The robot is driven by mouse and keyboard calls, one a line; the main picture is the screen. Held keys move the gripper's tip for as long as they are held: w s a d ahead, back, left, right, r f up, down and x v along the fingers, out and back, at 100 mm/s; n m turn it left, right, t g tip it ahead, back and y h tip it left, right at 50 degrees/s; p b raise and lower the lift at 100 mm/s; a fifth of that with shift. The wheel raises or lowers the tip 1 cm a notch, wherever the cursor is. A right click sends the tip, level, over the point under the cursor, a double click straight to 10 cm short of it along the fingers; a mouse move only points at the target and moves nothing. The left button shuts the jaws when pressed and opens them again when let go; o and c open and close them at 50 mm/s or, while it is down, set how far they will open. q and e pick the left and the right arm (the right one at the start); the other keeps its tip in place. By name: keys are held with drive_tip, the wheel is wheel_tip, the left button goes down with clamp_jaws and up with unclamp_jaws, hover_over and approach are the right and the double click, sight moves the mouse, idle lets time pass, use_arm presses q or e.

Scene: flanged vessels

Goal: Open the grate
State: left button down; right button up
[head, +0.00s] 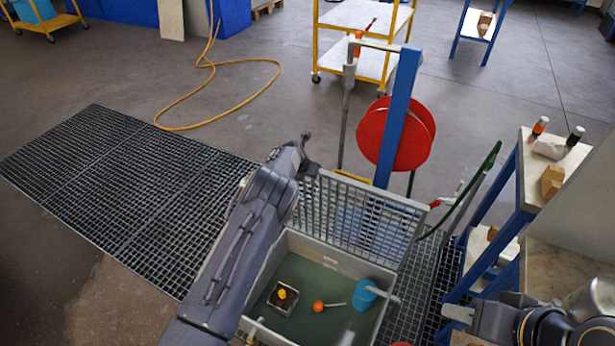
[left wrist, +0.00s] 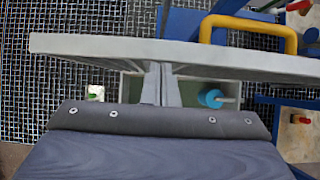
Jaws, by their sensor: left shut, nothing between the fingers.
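The grate (head: 375,212) stands raised and tilted at the back of a grey open-topped box (head: 262,272). Inside the box are a small container with a yellow item (head: 283,295), an orange ball on a stick (head: 318,306) and a blue cup (head: 365,294). My left gripper (head: 309,152) is shut and empty at the grate's upper left corner. In the left wrist view the grate's pale edge (left wrist: 110,48) crosses in front of my left fingers (left wrist: 160,82); contact is unclear. My right gripper (head: 455,313) is at the lower right, its jaw partly hidden.
A red hose reel (head: 424,140) on a blue post (head: 398,120) stands behind the grate. A blue-legged bench (head: 530,200) with small items is at the right. Floor grating (head: 110,185) lies to the left. A yellow hose (head: 235,105) lies on the floor behind.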

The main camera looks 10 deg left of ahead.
use_arm(q)
drive_tip(key=shift+r, duration=0.2)
drive_tip(key=v, duration=0.7)
drive_tip(key=shift+s+r, duration=0.2)
drive_tip(key=shift+s, duration=0.05)
drive_tip(key=shift+a+f, duration=0.1)
